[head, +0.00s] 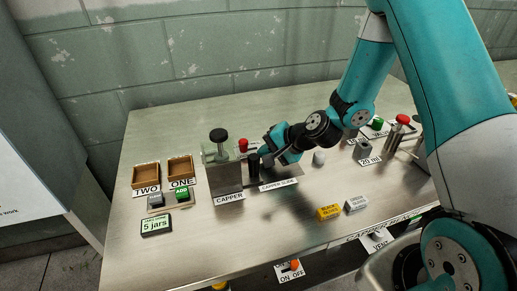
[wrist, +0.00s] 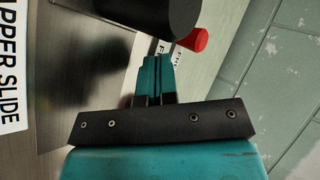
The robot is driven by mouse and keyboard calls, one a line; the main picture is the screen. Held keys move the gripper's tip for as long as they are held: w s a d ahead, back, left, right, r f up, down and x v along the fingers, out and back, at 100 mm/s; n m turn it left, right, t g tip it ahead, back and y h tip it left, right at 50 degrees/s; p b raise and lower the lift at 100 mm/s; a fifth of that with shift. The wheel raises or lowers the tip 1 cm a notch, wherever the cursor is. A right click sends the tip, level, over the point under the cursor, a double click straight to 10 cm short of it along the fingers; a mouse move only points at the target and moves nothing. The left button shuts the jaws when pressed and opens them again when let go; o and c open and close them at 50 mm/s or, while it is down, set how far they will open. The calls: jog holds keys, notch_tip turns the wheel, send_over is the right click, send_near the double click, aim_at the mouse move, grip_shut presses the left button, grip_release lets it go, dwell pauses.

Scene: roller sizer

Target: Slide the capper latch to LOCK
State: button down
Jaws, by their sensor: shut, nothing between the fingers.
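The capper (head: 222,172) stands left of centre on the bench, with a black knob on top and a "CAPPER" label in front. A black upright cylinder (head: 254,163) stands right of it, behind the "CAPPER SLIDE" label (head: 278,184). A red knob (head: 243,145) shows behind the cylinder. My gripper (head: 270,160) is shut and empty, just right of the cylinder. In the wrist view, the closed fingertips (wrist: 158,65) point toward the black cylinder (wrist: 165,14) and red knob (wrist: 196,40). Small partly hidden lettering lies between them. Whether the fingers touch anything and the latch's position cannot be told.
Two wooden trays (head: 146,175) marked TWO and ONE, and a "5 jars" display (head: 156,225), are at left. Yellow (head: 329,212) and grey (head: 356,203) blocks lie at front right. A red-topped stand (head: 402,120) is at far right.

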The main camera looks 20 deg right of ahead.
jog(key=v, duration=1)
jog(key=shift+d, duration=0.2)
jog(key=shift+a+r, duration=0.1)
jog(key=s+a+r+n+g+h+p, duration=0.1)
jog(key=s+a+r+n+g+p, duration=0.2)
jog(key=s+a+r+n, duration=0.3)
jog(key=s+a+r+n+g+h+p, duration=0.1)
jog(key=s+a+r+n+g+p, duration=0.2)
jog(key=s+a+r+n, duration=0.3)
jog(key=s+r+n+g, duration=0.1)
jog(key=s+r+n, duration=0.3)
jog(key=s+r, duration=0.3)
jog(key=shift+s+n+g, duration=0.3)
jog(key=shift+s+n, duration=0.1)
jog(key=shift+s, duration=0.55)
jog(key=shift+a+r, duration=0.1)
